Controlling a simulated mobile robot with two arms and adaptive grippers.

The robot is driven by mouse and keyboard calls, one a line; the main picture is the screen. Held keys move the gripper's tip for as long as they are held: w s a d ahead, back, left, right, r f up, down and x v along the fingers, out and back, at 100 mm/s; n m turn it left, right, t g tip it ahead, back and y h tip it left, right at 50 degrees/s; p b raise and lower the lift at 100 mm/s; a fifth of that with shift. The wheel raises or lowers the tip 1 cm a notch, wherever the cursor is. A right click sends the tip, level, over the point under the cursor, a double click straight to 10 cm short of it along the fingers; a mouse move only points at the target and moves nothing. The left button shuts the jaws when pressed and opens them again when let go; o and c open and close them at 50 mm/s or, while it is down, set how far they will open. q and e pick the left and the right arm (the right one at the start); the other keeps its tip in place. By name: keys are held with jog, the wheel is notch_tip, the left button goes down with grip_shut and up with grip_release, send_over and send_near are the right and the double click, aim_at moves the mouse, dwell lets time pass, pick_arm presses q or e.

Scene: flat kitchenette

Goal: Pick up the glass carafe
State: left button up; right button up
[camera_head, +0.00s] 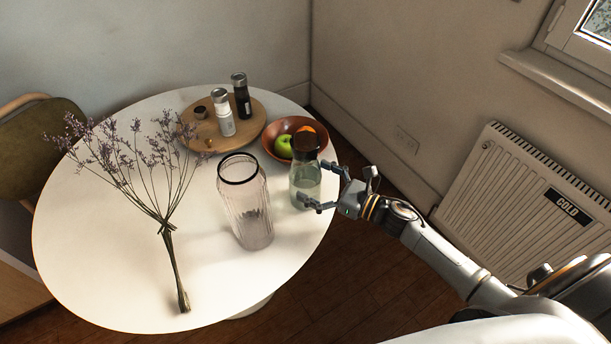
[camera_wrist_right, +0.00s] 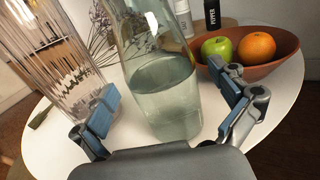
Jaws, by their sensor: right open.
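The glass carafe (camera_head: 306,182) stands upright on the right side of the white round table, with a dark lid and some water in it. In the right wrist view the carafe (camera_wrist_right: 165,90) stands between the two fingers. My right gripper (camera_head: 321,187) reaches in from the right at the carafe's lower body. Its fingers are open, one on each side of the glass; in the right wrist view the gripper (camera_wrist_right: 168,102) shows a gap at both sides. The carafe's lid is outside the wrist view. My left gripper is not in view.
A ribbed glass vase (camera_head: 247,205) stands close left of the carafe. A brown bowl (camera_head: 270,133) with an apple and an orange is just behind. A wooden tray (camera_head: 256,117) holds shakers. Dried flowers (camera_head: 172,262) lie at left. The table's front (camera_head: 130,300) is clear.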

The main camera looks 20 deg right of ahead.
jog(key=shift+x, duration=1.25)
jog(key=c, duration=1.7)
jog(key=shift+r, duration=0.1)
jog(key=shift+c, duration=1.1)
jog(key=shift+r, duration=0.2)
